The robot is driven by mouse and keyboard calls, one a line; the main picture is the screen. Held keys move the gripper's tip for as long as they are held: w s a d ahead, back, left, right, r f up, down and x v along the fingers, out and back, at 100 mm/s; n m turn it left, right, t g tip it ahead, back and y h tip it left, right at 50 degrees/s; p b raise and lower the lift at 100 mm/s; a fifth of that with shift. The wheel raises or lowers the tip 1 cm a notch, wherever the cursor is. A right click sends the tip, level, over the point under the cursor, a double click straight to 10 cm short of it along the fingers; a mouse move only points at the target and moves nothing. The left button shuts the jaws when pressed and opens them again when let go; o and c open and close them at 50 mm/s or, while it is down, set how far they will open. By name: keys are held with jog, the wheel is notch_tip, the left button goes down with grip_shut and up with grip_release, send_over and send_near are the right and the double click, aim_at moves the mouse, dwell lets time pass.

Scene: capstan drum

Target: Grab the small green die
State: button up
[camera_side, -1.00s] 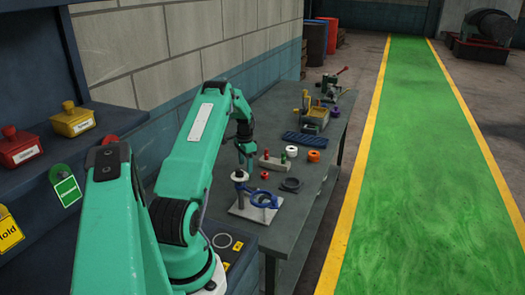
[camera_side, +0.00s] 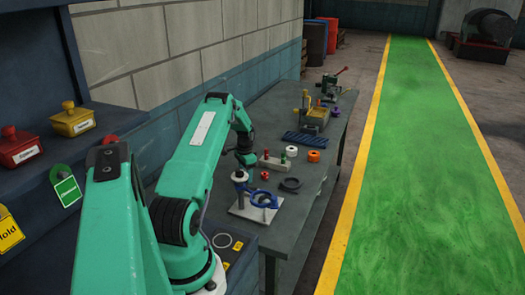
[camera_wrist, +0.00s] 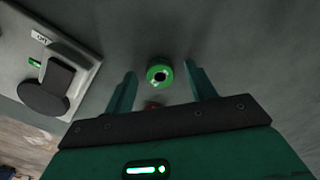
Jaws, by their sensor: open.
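The small green die (camera_wrist: 159,74) is a short green ring with a dark centre hole, standing on the grey bench top in the wrist view. My gripper (camera_wrist: 159,68) is open, with one finger on each side of the die in the picture. Gaps show between the die and both fingers; I cannot tell how high the fingertips are above it. In the side view my gripper (camera_side: 246,160) is low over the bench, and I cannot make out the die there.
A small red piece (camera_wrist: 152,105) shows between the fingers, partly hidden by my gripper. A grey plate with a black lever (camera_wrist: 47,88) lies to the left in the wrist view. In the side view a blue clamp stand (camera_side: 262,199), a dark ring (camera_side: 290,184) and an orange ring (camera_side: 314,156) are nearby.

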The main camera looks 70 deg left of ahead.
jog(key=c, duration=1.2)
jog(key=shift+o, duration=0.2)
jog(key=shift+r, duration=0.2)
jog(key=shift+r, duration=0.55)
jog(key=r, duration=0.3)
jog(key=shift+w+d+r, duration=0.1)
jog(key=shift+w+d, duration=0.15)
jog(key=shift+d, duration=0.1)
jog(key=w+d+r, duration=0.5)
jog(key=d+r, duration=0.1)
jog(key=d, duration=0.3)
jog(key=shift+d+r, duration=0.2)
jog(key=shift+d, duration=0.1)
